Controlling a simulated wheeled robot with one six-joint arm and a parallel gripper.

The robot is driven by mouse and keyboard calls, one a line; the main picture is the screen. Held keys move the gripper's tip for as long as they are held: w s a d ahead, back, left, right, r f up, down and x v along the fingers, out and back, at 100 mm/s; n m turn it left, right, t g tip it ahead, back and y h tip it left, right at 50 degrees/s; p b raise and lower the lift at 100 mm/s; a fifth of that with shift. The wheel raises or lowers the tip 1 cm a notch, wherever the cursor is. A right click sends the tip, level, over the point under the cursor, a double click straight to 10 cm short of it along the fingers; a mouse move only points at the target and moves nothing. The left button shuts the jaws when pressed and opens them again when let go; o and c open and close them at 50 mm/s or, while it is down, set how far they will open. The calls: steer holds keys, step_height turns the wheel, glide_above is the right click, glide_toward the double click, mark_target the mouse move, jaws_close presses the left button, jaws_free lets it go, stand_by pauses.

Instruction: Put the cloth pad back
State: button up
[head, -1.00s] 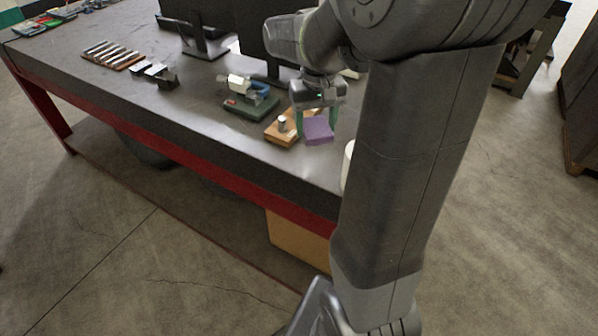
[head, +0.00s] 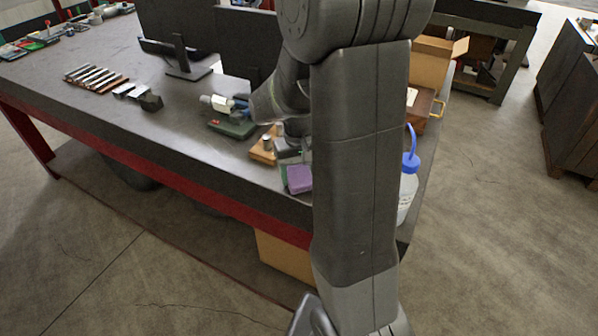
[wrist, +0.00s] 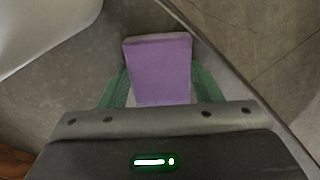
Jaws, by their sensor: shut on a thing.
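The cloth pad is a purple block-like pad (head: 299,178), seen in the head view near the front edge of the bench, just left of my arm. It also shows in the wrist view (wrist: 160,70), held between green fingers. My gripper (wrist: 158,88) is shut on the pad from both sides. In the head view my gripper (head: 286,170) is partly hidden by my arm. A small wooden base (head: 261,156) with a metal cylinder (head: 267,143) stands just left of the pad. I cannot tell whether the pad touches the bench.
A green base with a clamp-like device (head: 232,127) stands left of the wooden base. A blue-capped bottle (head: 408,180) stands right of my arm, near the bench edge. Monitors (head: 180,50) stand behind. The bench top (head: 190,130) is clear along the front left.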

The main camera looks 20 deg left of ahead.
mark_target(299, 176)
steer(key=shift+f, duration=0.15)
steer(key=o, duration=0.9)
steer(key=shift+o, duration=0.2)
step_height(299, 176, up, 12)
steer(key=shift+r, duration=0.2)
